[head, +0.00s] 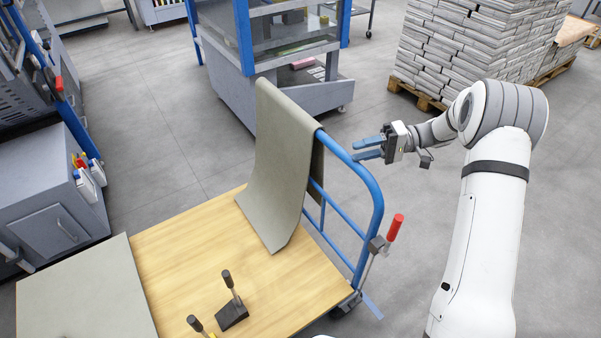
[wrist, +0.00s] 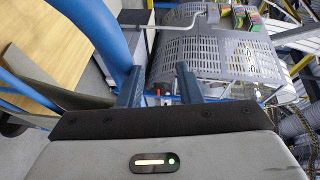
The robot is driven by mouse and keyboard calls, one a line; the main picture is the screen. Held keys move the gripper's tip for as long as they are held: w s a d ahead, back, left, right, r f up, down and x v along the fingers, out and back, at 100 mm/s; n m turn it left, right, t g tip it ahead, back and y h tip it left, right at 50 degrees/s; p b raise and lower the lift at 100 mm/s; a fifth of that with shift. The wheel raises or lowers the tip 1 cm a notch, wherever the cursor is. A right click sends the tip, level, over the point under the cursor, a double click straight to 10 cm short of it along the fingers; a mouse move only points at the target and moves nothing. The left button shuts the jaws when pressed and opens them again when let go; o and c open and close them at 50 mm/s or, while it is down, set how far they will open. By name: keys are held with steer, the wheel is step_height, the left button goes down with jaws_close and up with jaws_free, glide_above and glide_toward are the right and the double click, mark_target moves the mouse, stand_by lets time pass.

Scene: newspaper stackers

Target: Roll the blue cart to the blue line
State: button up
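The blue cart (head: 215,270) has a wooden deck and a blue tubular handle (head: 372,190) at its right end. A grey-green sheet (head: 275,160) hangs over the handle and down onto the deck. My gripper (head: 367,149) is open and empty, just beyond the upper right of the handle, fingers pointing left. In the wrist view the fingers (wrist: 158,88) stand apart with nothing between them, and the blue handle tube (wrist: 95,25) passes left of them. A short blue strip (head: 372,306) shows on the floor beside the cart's right caster; I cannot tell how far it runs.
A red-handled lever (head: 395,228) sits on the cart's handle. Black clamps (head: 232,310) stand on the deck. A grey cabinet (head: 60,220) is at left, a blue-framed machine (head: 270,50) behind, and newspaper stacks on pallets (head: 470,45) at back right. Grey floor lies free between them.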

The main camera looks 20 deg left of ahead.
steer(key=shift+s+d+f, duration=0.1)
steer(key=shift+d+f, duration=0.15)
steer(key=r+v, duration=0.1)
steer(key=v, duration=0.8)
steer(key=shift+a, duration=0.15)
stand_by(0.6)
stand_by(0.4)
